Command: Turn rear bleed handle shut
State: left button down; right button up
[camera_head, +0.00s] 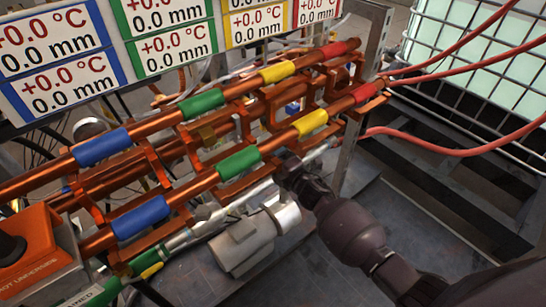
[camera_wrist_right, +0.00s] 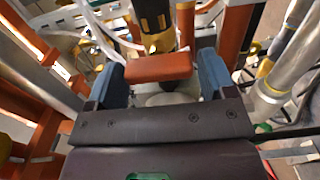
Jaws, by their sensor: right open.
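My right gripper (camera_head: 289,166) reaches in from the right among the copper pipes, below the yellow-banded front pipe. In the right wrist view the right gripper (camera_wrist_right: 163,76) is open. An orange-red handle (camera_wrist_right: 158,67) lies crosswise between its two blue fingers, close to both; I cannot tell whether they touch it. A dark valve body with a yellow band (camera_wrist_right: 153,22) stands just beyond the handle. I cannot make out the handle in the head view, where pipes and the gripper cover that spot. My left gripper is not in view.
Copper pipes with blue, green (camera_head: 240,162), yellow (camera_head: 310,122) and red bands cross the middle. A silver cylinder (camera_head: 243,243) sits below them. Display panels (camera_head: 172,55) stand behind. Red hoses (camera_head: 440,148) run right, near a caged white tank (camera_head: 480,55). An orange box (camera_head: 35,250) is at lower left.

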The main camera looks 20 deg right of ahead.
jog(key=p+v, duration=0.1)
jog(key=v, duration=0.9)
jog(key=shift+r, duration=0.1)
